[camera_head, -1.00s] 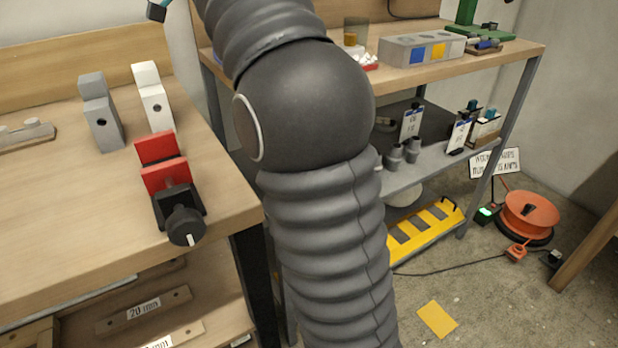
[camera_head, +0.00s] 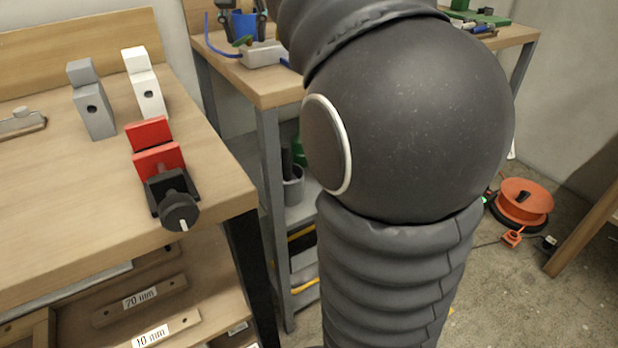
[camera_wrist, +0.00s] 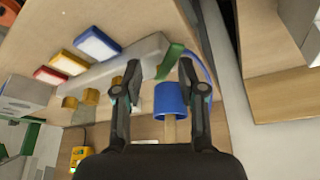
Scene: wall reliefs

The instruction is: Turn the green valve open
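The green valve handle (camera_wrist: 172,60) is a small flat lever at the end of a long grey block (camera_wrist: 125,62) in the wrist view. In the head view the green handle (camera_head: 242,40) and grey block (camera_head: 262,54) are on the far bench. My gripper (camera_wrist: 159,68) is open. Its right fingertip is close to the handle; I cannot tell whether they touch. A blue cylinder (camera_wrist: 177,99) shows between the fingers. In the head view my gripper (camera_head: 243,20) is at the top, above the bench, and my arm hides much of that bench.
A blue hose (camera_head: 216,46) curves beside the grey block. In the wrist view, blue (camera_wrist: 97,43), yellow (camera_wrist: 69,62) and red (camera_wrist: 50,76) blocks lie left of it. The near bench holds a red and black vise (camera_head: 158,165) and grey (camera_head: 91,103) and white (camera_head: 145,88) blocks.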

